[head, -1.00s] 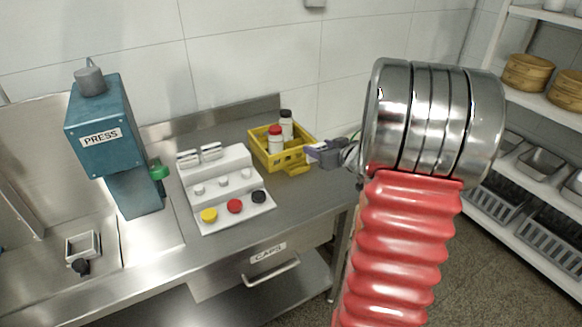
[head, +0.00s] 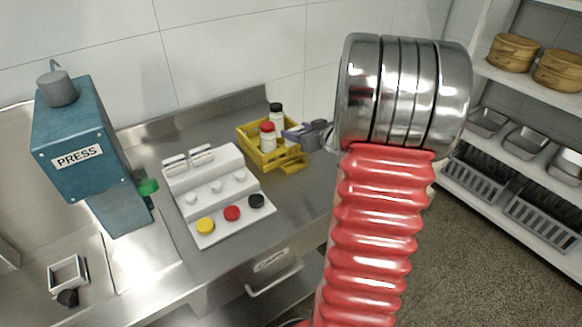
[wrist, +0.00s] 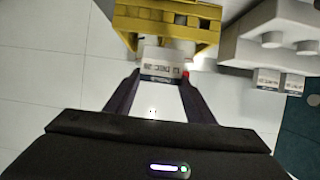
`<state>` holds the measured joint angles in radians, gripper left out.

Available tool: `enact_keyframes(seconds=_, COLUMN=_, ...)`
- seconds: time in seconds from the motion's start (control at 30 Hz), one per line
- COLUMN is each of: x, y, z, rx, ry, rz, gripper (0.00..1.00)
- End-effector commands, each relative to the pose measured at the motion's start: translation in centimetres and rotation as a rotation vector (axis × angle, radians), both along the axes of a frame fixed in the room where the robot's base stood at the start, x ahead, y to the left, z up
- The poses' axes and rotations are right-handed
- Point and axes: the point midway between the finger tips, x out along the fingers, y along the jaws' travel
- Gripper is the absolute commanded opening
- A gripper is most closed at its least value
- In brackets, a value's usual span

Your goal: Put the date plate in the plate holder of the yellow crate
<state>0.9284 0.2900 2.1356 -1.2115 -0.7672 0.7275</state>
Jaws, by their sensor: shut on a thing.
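The yellow crate (head: 262,157) stands on the steel counter by the back wall with two bottles in it. My gripper (head: 288,137) is at the crate's right side, overlapping its edge in the head view. In the wrist view my gripper (wrist: 161,76) is shut on a small white date plate (wrist: 162,66) with dark print. The plate is held between the dark fingertips, just in front of the crate's yellow slatted wall (wrist: 165,24). I cannot tell whether the plate touches the crate. The plate holder is not clearly made out.
Left of the crate is a white stepped rack (head: 208,180) with yellow, red and black caps; more printed plates (wrist: 280,82) show on it in the wrist view. A blue press (head: 85,140) stands further left. Shelves (head: 520,95) are at right.

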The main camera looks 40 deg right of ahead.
Motion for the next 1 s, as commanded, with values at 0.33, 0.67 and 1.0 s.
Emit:
enact_keyframes(seconds=0.33, x=0.2, y=0.3, z=-2.2, rx=0.004, ry=0.002, rz=0.005, gripper=0.28)
enact_keyframes(seconds=0.67, x=0.2, y=0.3, z=-6.2, rx=0.002, ry=0.001, rz=0.006, gripper=0.28)
enact_keyframes(seconds=1.0, x=0.3, y=0.3, z=-6.4, rx=0.001, ry=0.0, rz=0.007, gripper=0.28)
